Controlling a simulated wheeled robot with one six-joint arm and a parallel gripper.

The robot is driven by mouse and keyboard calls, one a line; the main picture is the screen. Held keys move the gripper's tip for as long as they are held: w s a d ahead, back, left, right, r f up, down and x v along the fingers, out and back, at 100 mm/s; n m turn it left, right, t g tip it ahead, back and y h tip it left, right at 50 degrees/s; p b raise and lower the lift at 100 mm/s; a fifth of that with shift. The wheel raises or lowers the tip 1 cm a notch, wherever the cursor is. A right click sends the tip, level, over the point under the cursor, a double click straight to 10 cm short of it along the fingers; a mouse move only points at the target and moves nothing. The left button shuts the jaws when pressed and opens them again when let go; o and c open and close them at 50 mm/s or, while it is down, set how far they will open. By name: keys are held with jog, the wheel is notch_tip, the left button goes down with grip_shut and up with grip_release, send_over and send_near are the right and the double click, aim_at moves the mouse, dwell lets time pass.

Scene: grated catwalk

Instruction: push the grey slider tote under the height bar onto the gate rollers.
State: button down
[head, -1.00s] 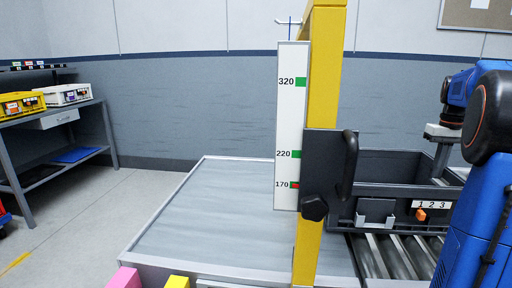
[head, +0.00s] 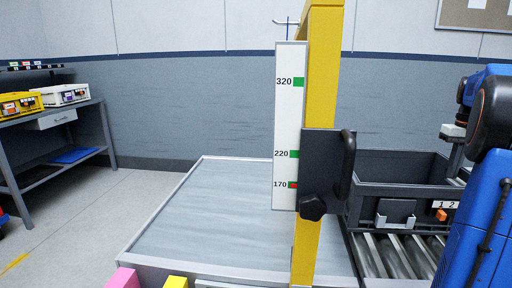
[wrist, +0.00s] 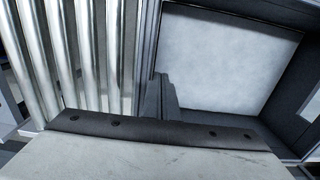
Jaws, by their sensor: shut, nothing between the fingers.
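The dark grey slider tote (head: 376,196) stands on the metal rollers at the right in the head view. It has a small pocket in front, an orange tab and a number label partly hidden by my arm. The yellow gate post (head: 322,90) stands left of the tote, with a dark plate (head: 318,165) and knob covering the tote's left end. The height bar itself cannot be clearly made out. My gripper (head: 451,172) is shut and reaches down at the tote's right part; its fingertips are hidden. In the wrist view, dark walls around a pale floor appear to be the tote.
The gate rollers (head: 395,256) run below and in front of the tote; rollers also show in the wrist view (wrist: 75,55). A wide grey tabletop (head: 215,225) left of the post is clear. Pink (head: 123,279) and yellow (head: 176,282) blocks sit at the front edge. A shelf (head: 85,110) stands far left.

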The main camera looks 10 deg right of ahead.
jog(key=a, duration=0.1)
jog(key=w+a, duration=0.1)
jog(key=a, duration=0.1)
jog(key=shift+a, duration=0.15)
dwell(0.5)
notch_tip(320, 180, up, 8)
dwell(1.0)
